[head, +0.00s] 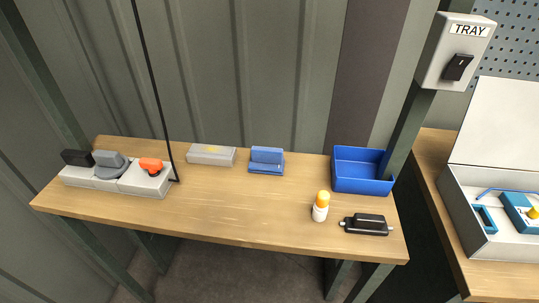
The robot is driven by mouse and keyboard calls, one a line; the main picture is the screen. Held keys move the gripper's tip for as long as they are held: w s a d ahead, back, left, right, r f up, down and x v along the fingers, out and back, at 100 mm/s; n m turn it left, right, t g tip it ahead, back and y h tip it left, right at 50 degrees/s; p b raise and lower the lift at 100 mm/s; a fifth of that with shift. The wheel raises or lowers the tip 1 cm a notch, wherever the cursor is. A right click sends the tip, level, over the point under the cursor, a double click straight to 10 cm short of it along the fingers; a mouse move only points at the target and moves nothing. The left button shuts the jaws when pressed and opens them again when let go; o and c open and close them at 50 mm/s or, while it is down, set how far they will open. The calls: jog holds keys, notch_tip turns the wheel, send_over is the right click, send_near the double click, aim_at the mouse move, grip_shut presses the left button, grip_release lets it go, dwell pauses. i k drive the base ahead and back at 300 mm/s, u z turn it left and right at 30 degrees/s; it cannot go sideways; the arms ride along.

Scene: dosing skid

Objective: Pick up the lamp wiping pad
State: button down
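No item here is labelled as the lamp wiping pad. A small blue two-level item (267,159), which may be the pad, sits at the back middle of the wooden bench (240,205). It stands apart from its neighbours with nothing on top of it. A black oblong item with small pale ends (367,225) lies at the bench's front right; I cannot tell what it is. My gripper is not in view.
A grey box (211,154) sits left of the blue item. A blue open bin (362,171) and an orange-capped white bottle (321,206) are at the right. A switch unit (118,174) is at the left. A TRAY switch box (457,52) hangs on a post. The bench's front middle is clear.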

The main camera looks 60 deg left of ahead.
aim_at(264, 160)
jog(key=u, duration=1.85)
